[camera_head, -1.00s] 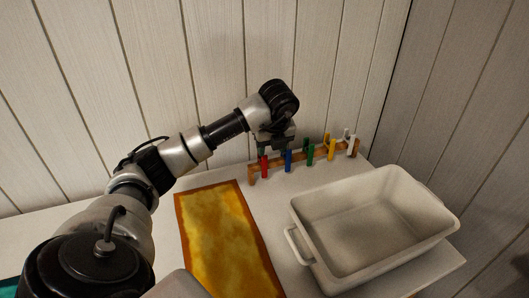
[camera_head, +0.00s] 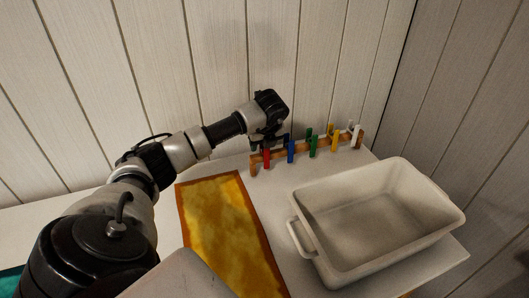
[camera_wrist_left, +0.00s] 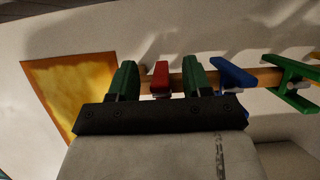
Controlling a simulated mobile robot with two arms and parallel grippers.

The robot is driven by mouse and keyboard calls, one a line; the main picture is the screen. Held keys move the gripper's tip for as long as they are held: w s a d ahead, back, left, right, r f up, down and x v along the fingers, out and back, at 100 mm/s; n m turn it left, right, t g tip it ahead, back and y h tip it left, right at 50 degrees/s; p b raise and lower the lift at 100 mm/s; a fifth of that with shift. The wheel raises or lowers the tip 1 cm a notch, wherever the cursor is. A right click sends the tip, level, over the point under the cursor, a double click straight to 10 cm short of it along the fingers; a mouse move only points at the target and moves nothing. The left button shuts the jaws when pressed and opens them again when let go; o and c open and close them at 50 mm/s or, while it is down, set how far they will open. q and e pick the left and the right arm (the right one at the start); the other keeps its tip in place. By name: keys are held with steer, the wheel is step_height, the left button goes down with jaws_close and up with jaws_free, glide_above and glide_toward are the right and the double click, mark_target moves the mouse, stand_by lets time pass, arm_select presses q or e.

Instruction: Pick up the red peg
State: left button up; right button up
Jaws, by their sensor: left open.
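The red peg (camera_head: 266,157) is clipped on a wooden rail (camera_head: 302,148) near the rail's left end. In the left wrist view the red peg (camera_wrist_left: 160,78) stands between the two green fingers of my left gripper (camera_wrist_left: 158,80), with a gap on each side. My left gripper is open and its fingers straddle the rail. In the head view the left gripper (camera_head: 268,142) is at the red peg, its fingers partly hidden by the wrist. My right gripper is not in view.
Blue (camera_head: 291,151), green (camera_head: 312,146), yellow (camera_head: 333,140) and white (camera_head: 356,137) pegs sit further right along the rail. A white tub (camera_head: 305,236) stands in front at the right. A yellow cloth with an orange border (camera_head: 222,225) lies left of it. A plank wall is behind.

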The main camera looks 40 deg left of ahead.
arm_select(q)
steer(key=shift+w+a+f, duration=0.1)
steer(key=shift+f, duration=0.2)
steer(key=shift+c, duration=0.5)
jaws_close()
steer(key=shift+r, duration=0.1)
